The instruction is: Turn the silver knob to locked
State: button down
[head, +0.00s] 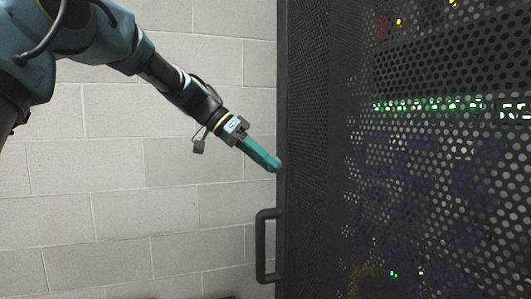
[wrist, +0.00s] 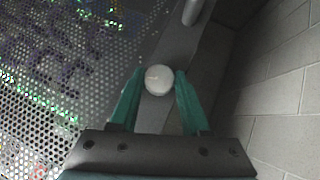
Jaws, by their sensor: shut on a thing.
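The silver knob (wrist: 160,80) is a pale round knob on the dark edge strip of the cabinet door. In the wrist view my gripper (wrist: 160,88) has one green finger on each side of it, shut on the knob. In the head view my gripper (head: 274,166) reaches the door's left edge above the handle, and its fingers hide most of the knob. I cannot see any locked mark or tell which way the knob is turned.
A perforated dark rack door (head: 420,170) with green and orange lights behind it fills the right side. A dark vertical handle (head: 262,245) sticks out below my gripper. A pale block wall (head: 170,200) stands to the left, with free room before it.

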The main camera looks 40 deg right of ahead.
jog(key=n+g+p, duration=0.2)
jog(key=g, duration=0.1)
jog(key=n+g+p, duration=0.2)
jog(key=g, duration=0.1)
jog(key=n+g+p, duration=0.2)
jog(key=g, duration=0.1)
jog(key=shift+w+d+f, duration=0.1)
jog(key=shift+w+f, duration=0.25)
jog(key=shift+f, duration=0.05)
dwell(0.4)
jog(key=shift+c, duration=1.9)
grip_release()
jog(key=b+v, duration=0.2)
jog(key=v, duration=0.8)
jog(key=shift+w+b, duration=0.35)
